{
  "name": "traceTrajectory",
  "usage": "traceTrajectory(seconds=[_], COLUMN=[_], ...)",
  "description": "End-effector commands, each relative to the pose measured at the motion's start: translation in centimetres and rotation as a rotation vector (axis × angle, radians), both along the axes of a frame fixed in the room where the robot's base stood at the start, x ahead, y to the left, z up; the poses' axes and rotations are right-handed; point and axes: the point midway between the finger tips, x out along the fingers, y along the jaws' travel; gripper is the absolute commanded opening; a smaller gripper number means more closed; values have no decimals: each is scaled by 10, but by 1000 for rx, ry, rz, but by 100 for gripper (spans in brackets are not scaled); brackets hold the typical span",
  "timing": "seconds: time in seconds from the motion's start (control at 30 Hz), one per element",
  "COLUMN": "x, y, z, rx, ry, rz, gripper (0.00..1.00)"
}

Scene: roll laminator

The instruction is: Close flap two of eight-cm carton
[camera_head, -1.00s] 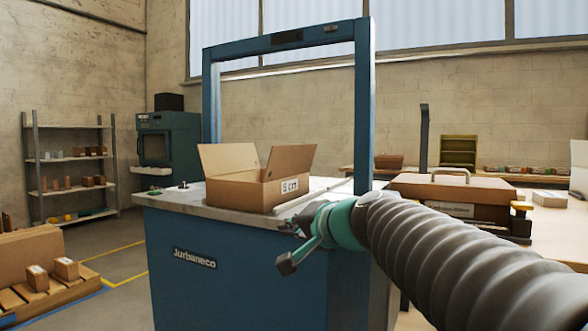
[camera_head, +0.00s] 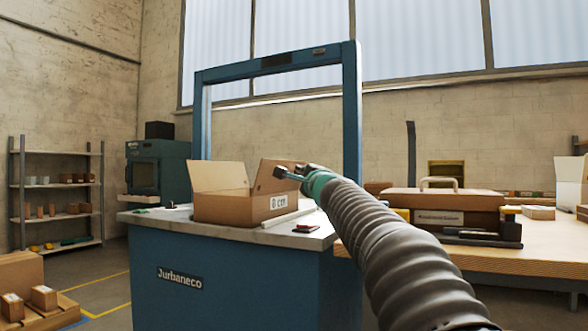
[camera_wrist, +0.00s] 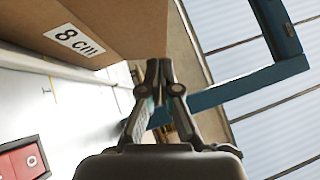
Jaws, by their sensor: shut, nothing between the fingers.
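The 8 cm carton (camera_head: 240,207) stands on the table top of the blue strapping machine. Its left flap (camera_head: 218,176) stands up and leans outward. Its right flap (camera_head: 275,175) also stands raised, leaning to the right. My gripper (camera_head: 280,171) is at that right flap, in front of it in the head view; I cannot tell whether it touches. In the wrist view the carton (camera_wrist: 120,25) with its "8 cm" label fills the upper left. There my gripper (camera_wrist: 159,65) has its fingertips together, empty, beside the carton. The carton's inside is hidden.
The blue arch (camera_head: 352,120) of the machine rises behind the carton. A red switch (camera_wrist: 22,160) shows on the table top in the wrist view. A workbench (camera_head: 545,240) with a brown case (camera_head: 445,205) stands to the right.

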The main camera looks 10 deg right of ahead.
Motion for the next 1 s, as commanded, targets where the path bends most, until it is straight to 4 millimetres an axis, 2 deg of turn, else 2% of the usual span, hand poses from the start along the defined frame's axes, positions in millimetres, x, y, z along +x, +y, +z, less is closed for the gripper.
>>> traceTrajectory(seconds=[0.1, 0.6, 1.0], x=[15, 56, 64], y=[2, 8, 9], z=[3, 15, 15], rx=[-2, -2, -1], ry=[-1, -1, -1], rz=[1, 1, 1], gripper=[0, 0, 0])
